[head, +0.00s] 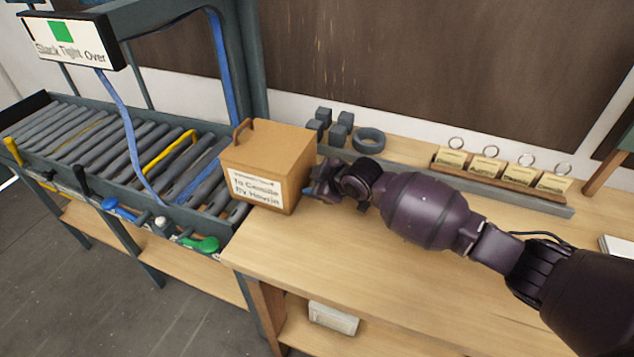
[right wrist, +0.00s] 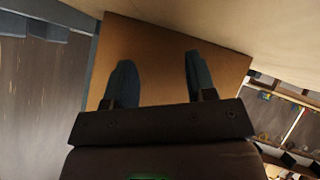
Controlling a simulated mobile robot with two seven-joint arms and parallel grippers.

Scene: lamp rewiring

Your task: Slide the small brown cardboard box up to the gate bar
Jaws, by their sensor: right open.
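The small brown cardboard box (head: 268,160) stands upright where the wooden bench meets the roller conveyor. It has a handle on its upper left and a white label on its front. My right gripper (head: 318,190) is close to the box's right side; in the right wrist view its two fingers (right wrist: 157,80) are apart, with the box face (right wrist: 150,50) filling the space ahead of them. I cannot tell if they touch it. A yellow bar (head: 168,152) lies across the rollers (head: 110,145) to the left and may be the gate bar. My left gripper is not in view.
A blue strap (head: 130,135) hangs over the conveyor under a sign (head: 70,42) reading "Slack Tight Over". Blue and green handles (head: 200,244) line its front edge. Grey blocks (head: 335,125) and a ring (head: 369,140) sit behind the box. The bench front (head: 340,245) is clear.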

